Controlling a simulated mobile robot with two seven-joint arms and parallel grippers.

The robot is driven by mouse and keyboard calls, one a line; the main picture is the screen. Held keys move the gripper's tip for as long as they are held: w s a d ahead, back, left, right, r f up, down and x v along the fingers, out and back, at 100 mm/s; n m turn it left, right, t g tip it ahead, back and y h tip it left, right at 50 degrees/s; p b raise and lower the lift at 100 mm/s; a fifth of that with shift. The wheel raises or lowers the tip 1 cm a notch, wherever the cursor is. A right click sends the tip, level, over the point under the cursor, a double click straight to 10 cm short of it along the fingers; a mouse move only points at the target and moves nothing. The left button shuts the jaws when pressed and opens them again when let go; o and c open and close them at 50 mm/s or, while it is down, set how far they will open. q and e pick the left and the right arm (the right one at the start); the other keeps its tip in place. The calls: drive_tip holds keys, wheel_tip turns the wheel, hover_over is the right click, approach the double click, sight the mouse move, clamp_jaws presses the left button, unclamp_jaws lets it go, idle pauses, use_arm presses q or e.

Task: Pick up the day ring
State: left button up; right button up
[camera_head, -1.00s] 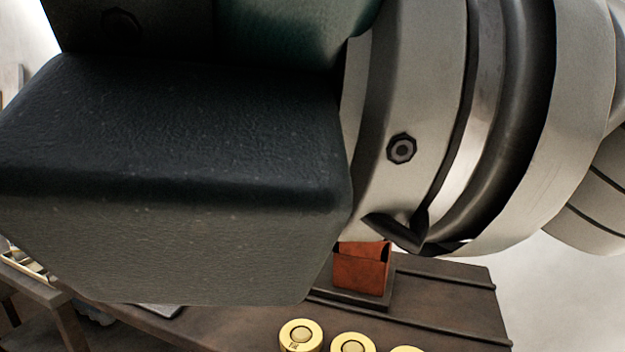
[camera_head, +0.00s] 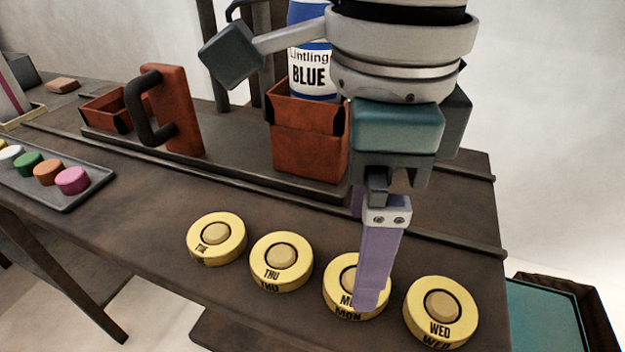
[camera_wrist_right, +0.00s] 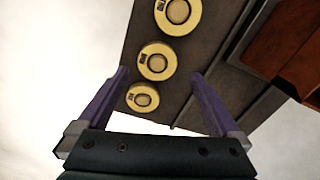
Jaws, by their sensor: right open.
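Several yellow day rings with round centres stand in a row along the front of the dark bench. In the head view they read what looks like TUE (camera_head: 217,238), THU (camera_head: 281,261), MON (camera_head: 345,308), partly hidden, and WED (camera_head: 440,312). My right gripper (camera_head: 366,296) points down, its near purple finger overlapping the MON ring; whether it touches is unclear. In the right wrist view the right gripper (camera_wrist_right: 159,74) is open with nothing held, and yellow rings (camera_wrist_right: 157,62) show between and beyond its fingers, labels unreadable. My left gripper is not in view.
Behind the rings stand a rust-red box (camera_head: 308,145) holding a blue-labelled bottle (camera_head: 312,72) and a red block with a black handle (camera_head: 180,110). A tray of coloured caps (camera_head: 75,203) lies left. The bench ends right of the WED ring.

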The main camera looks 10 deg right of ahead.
drive_tip(key=f, duration=0.4)
drive_tip(key=shift+s+f, duration=0.2)
drive_tip(key=shift+f, duration=0.2)
drive_tip(key=c, duration=1.2)
